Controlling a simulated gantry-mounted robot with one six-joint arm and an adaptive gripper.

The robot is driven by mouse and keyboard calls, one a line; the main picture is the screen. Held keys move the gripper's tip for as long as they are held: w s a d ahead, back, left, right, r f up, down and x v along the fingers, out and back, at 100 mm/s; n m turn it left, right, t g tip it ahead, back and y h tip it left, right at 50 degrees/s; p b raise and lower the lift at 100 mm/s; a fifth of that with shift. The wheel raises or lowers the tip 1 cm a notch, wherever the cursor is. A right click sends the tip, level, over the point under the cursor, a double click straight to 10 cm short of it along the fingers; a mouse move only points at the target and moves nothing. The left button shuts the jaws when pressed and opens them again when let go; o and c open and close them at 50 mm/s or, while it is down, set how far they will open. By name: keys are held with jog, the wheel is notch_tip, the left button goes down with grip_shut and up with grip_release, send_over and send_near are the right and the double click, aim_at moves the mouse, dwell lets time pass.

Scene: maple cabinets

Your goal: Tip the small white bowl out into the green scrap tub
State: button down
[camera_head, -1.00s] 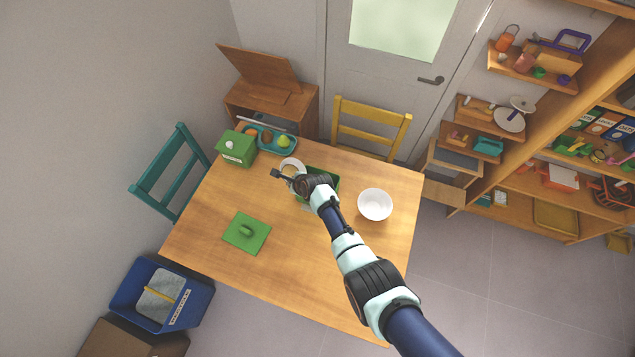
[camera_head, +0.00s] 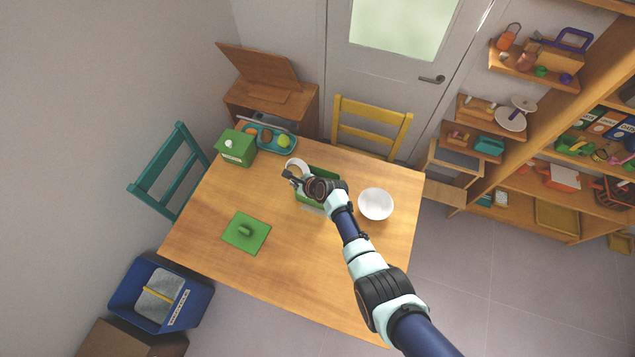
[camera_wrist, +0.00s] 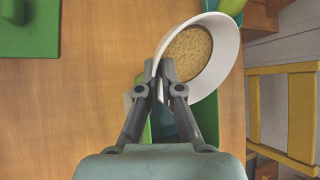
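My gripper (camera_head: 289,174) is shut on the rim of the small white bowl (camera_head: 298,164). In the wrist view the fingers (camera_wrist: 160,78) pinch the near wall of the bowl (camera_wrist: 228,62). Tan, grainy contents (camera_wrist: 190,55) lie inside it. Its opening shows at a slant, but I cannot tell how far it is tilted. The open green tub (camera_head: 331,176) is beside and beneath my gripper, partly hidden by it. In the wrist view, parts of the tub (camera_wrist: 210,122) show behind the fingers. The bowl is by the tub's upper-left end.
A larger white bowl (camera_head: 375,205) stands right of the tub. A green lid (camera_head: 246,233) lies at the table's front left. A green box (camera_head: 236,148) and a blue tray of fruit (camera_head: 266,138) stand at the back left. The table's front middle (camera_head: 310,260) is clear.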

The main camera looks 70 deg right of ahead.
jog(key=shift+s+d+r+m+t+b, duration=0.15)
jog(key=shift+s+t+b, duration=0.25)
jog(key=shift+b, duration=0.55)
jog(key=shift+s+d+r+m+t+b, duration=0.15)
jog(key=shift+t+b, duration=0.45)
jog(key=shift+b, duration=0.35)
jog(key=shift+s+d+r+m+t+y+b, duration=0.2)
jog(key=shift+t+b, duration=0.5)
jog(key=shift+b, duration=1.15)
jog(key=shift+s+a+r+m+t+y+b, duration=0.2)
jog(key=shift+t+b, duration=0.5)
jog(key=shift+b, duration=1.1)
jog(key=shift+s+d+r+m+t+y+b, duration=0.2)
jog(key=shift+t+b, duration=0.5)
jog(key=shift+b, duration=1.15)
jog(key=shift+s+d+m+t+b, duration=0.1)
jog(key=shift+s+m+t+b, duration=0.2)
jog(key=shift+s+t+b, duration=0.65)
